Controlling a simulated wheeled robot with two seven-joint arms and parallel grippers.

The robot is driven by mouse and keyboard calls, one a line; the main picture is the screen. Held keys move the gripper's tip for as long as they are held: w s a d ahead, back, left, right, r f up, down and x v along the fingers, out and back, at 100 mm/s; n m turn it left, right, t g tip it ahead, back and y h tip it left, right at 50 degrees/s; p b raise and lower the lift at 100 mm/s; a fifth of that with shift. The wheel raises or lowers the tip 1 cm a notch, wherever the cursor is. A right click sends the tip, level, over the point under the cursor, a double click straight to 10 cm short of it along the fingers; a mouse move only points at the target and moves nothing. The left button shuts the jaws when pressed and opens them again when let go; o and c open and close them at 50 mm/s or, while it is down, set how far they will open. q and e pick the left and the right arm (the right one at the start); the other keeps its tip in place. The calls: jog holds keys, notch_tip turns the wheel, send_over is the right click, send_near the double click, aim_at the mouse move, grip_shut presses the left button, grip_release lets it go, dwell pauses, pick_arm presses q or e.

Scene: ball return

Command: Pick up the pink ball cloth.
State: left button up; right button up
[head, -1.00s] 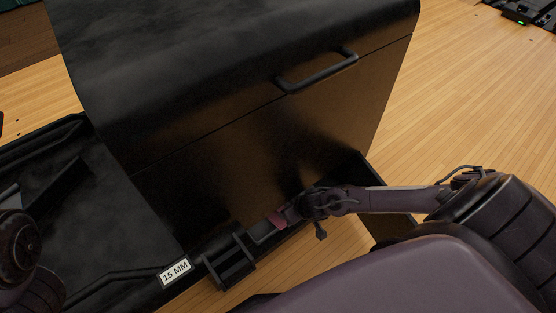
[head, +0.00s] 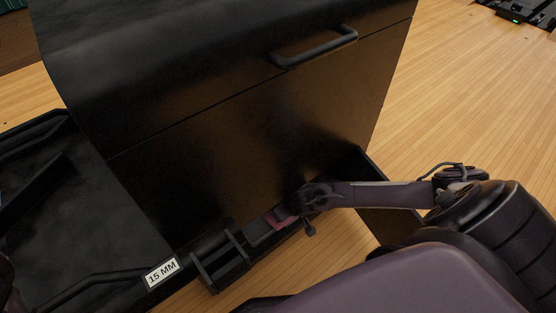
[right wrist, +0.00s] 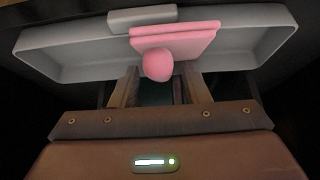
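The pink ball cloth (right wrist: 190,42) lies in a shallow grey tray in the right wrist view, a flat folded pad with a round pink knob (right wrist: 158,65) at its near side. In the head view a small patch of pink cloth (head: 277,215) shows beside my right gripper (head: 288,207). In the right wrist view my right gripper (right wrist: 161,88) is open, its two fingers apart and pointing toward the knob, which appears between and just beyond their tips. My left gripper is not in view; only a sliver of dark arm shows at the left edge.
The grey tray (right wrist: 70,62) also holds a grey block (right wrist: 142,17) behind the cloth. A large black ball-return cabinet with a handle (head: 315,48) rises close behind my right gripper. A black bracket (head: 220,262) and a "15 MM" label (head: 162,272) are at the front left. Open wood floor (head: 470,90) lies right.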

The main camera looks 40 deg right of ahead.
jog(key=c, duration=0.8)
jog(key=shift+r, duration=0.1)
